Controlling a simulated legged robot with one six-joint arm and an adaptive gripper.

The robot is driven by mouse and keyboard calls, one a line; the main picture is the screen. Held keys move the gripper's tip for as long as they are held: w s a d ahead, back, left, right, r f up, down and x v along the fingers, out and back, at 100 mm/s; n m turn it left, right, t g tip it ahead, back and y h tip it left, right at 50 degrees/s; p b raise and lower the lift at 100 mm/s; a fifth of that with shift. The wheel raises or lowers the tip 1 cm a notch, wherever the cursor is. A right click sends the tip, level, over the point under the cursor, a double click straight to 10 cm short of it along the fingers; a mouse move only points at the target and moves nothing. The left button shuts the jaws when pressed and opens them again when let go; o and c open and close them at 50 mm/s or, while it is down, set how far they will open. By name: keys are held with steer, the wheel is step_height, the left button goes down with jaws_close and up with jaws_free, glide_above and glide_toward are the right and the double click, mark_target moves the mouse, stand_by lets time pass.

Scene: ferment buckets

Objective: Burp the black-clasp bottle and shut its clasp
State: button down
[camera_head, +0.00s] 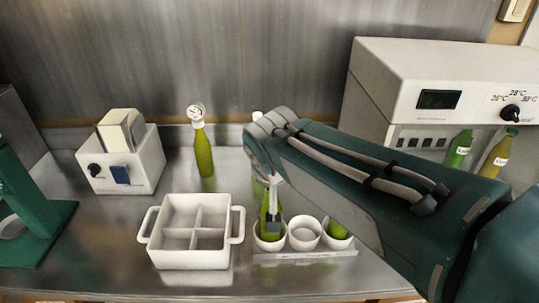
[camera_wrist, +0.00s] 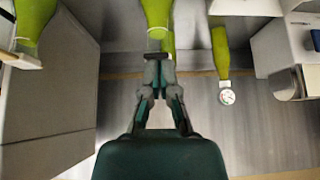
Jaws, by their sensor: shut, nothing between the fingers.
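In the head view, a green bottle (camera_head: 264,213) stands in the left cup of a white three-cup rack (camera_head: 305,254). Another green bottle (camera_head: 338,231) in the right cup is mostly hidden by my arm. A second green bottle (camera_wrist: 168,44) shows behind.
A gauge-topped bottle (camera_head: 204,155) stands at the back, left of my arm. A white divided crate (camera_head: 191,260) sits left of the rack. A white box (camera_head: 123,172) and green stand (camera_head: 40,235) are farther left. A white cabinet (camera_head: 430,75) and two bottles are right.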

steer(key=shift+s+f+t, duration=0.45)
steer(key=shift+f+t, duration=0.3)
steer(key=shift+t, duration=0.05)
steer(key=shift+f, duration=0.15)
steer(key=shift+w+r, duration=0.25)
steer(key=shift+w, duration=0.45)
steer(key=shift+w+r, duration=0.1)
steer(key=shift+r, duration=0.2)
steer(key=r, duration=0.2)
steer(key=s+r, duration=0.1)
steer(key=r, duration=0.1)
steer(key=shift+r, duration=0.15)
steer(key=v, duration=0.8)
steer(key=shift+s, duration=0.6)
